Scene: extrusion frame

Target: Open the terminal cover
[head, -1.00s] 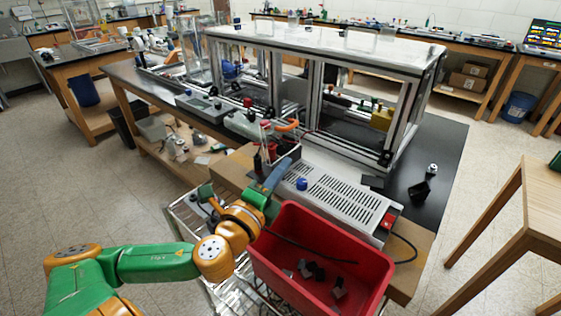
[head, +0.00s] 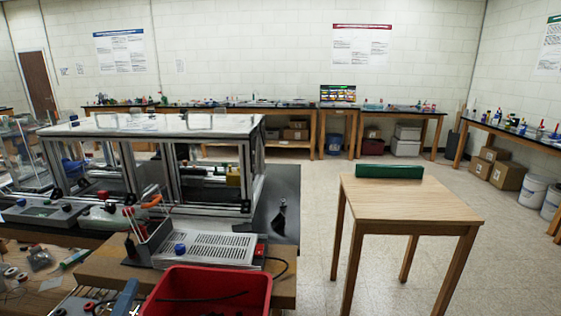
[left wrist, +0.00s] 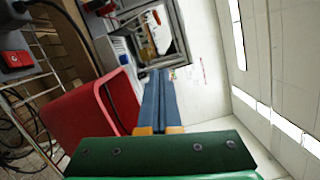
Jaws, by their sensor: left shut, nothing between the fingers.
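No part is clearly recognisable as the terminal cover. A grey perforated metal box (head: 212,246), with a blue knob (head: 180,249) on its left and a red part (head: 259,250) on its right, sits near the bench's front. My left gripper (head: 131,285) shows only as blue fingers at the lower edge of the head view, left of the red bin and apart from the box. In the left wrist view the blue fingers (left wrist: 160,74) lie together, shut and empty. My right gripper is in neither view.
A red bin (head: 207,292) stands in front of the box and also shows in the left wrist view (left wrist: 84,118). The aluminium extrusion frame (head: 155,170) stands behind. A wooden table (head: 408,204) carries a green block (head: 389,172). Open floor lies between bench and table.

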